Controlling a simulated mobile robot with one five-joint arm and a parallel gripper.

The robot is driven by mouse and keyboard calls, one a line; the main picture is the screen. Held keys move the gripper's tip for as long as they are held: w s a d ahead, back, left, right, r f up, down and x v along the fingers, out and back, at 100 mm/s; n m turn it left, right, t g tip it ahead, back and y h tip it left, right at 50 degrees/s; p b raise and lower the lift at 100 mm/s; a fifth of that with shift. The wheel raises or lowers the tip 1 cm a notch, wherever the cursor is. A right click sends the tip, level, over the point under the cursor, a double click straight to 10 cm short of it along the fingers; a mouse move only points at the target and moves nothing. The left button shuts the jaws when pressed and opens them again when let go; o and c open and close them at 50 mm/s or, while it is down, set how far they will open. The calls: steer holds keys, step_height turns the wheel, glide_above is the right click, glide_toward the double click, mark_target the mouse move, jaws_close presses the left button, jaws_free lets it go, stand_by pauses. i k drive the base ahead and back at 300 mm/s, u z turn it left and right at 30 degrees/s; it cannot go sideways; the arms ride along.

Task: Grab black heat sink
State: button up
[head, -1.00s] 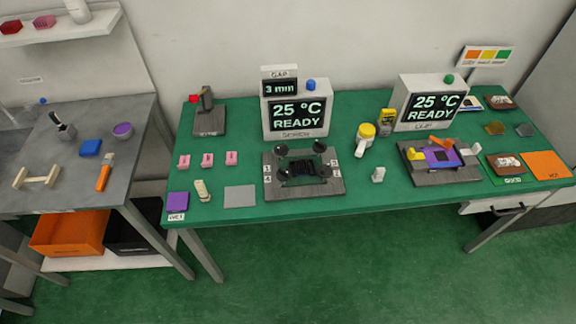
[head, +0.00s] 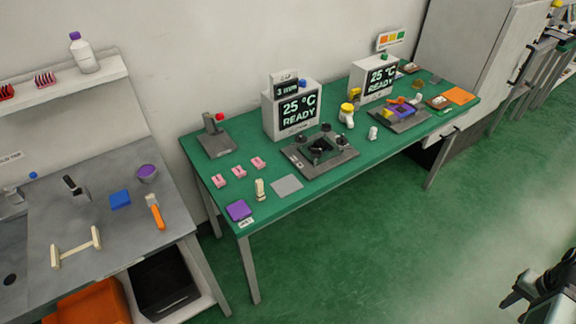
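A small black ribbed-looking block, which may be the black heat sink (head: 319,149), sits in the middle of a dark grey fixture (head: 338,161) on the green table. Black round knobs stand at the fixture's corners. The block is small and dark here, so its shape is hard to make out. My gripper (head: 515,297) is at the bottom right corner, over the floor, well away from the table and the block. It is dark and partly cut off by the frame edge, and whether its fingers are apart is unclear.
The green table (head: 228,195) also holds pink clips (head: 239,171), a purple pad (head: 239,210), a grey sheet (head: 287,185), two display boxes and a second fixture (head: 398,117). A grey bench (head: 100,225) stands at left. Green floor in front is clear.

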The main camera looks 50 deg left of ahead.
mark_target(322, 143)
steer(key=k, duration=0.45)
steer(key=u, duration=2.25)
steer(key=i, duration=0.55)
steer(key=u, duration=0.05)
